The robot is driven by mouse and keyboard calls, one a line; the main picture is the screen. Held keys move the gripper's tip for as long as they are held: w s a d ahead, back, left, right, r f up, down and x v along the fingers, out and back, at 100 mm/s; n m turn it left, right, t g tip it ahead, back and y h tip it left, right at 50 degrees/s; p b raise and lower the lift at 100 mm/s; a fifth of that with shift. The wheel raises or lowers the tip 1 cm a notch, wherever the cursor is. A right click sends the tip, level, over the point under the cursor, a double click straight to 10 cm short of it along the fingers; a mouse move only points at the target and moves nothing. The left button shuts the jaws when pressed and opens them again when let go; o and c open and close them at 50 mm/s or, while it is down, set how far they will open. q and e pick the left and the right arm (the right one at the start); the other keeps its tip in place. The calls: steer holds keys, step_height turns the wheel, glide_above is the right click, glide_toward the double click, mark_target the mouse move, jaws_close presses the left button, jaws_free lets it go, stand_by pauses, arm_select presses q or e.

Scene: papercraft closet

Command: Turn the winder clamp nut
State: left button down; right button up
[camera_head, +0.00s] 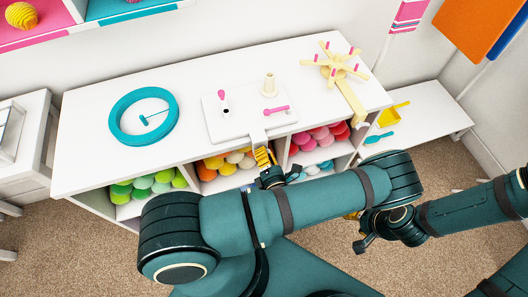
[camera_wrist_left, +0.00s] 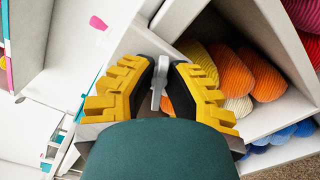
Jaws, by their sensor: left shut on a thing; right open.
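The winder (camera_head: 248,112) is a white board with a cream cone and pink parts on the white tabletop. Its pale clamp arm (camera_head: 258,136) runs over the front edge. My left gripper (camera_head: 263,158) is below that edge, with yellow ridged fingers. In the left wrist view, my left gripper (camera_wrist_left: 160,75) is shut on a slim light-grey piece, which looks like the clamp nut (camera_wrist_left: 158,84). The nut is hidden in the head view. My right gripper (camera_head: 358,228) is open and empty, low in front of the right part of the shelf and mostly behind my arm.
A teal ring (camera_head: 144,117) lies left on the table (camera_head: 84,125). A cream swift (camera_head: 337,66) with pink pegs is clamped at the right. Cubbies below hold yarn: green (camera_head: 146,187), orange and pink, close to my left gripper. A yellow scoop-like thing (camera_head: 393,114) is on the low right shelf.

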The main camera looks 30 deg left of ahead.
arm_select(q)
steer(key=m, duration=0.5)
steer(key=shift+w+m, duration=0.1)
steer(key=shift+m, duration=0.2)
stand_by(0.4)
steer(key=c, duration=1)
jaws_free()
steer(key=shift+f, duration=0.1)
steer(key=v, duration=0.7)
steer(key=shift+s+d, duration=0.15)
steer(key=shift+s, duration=0.1)
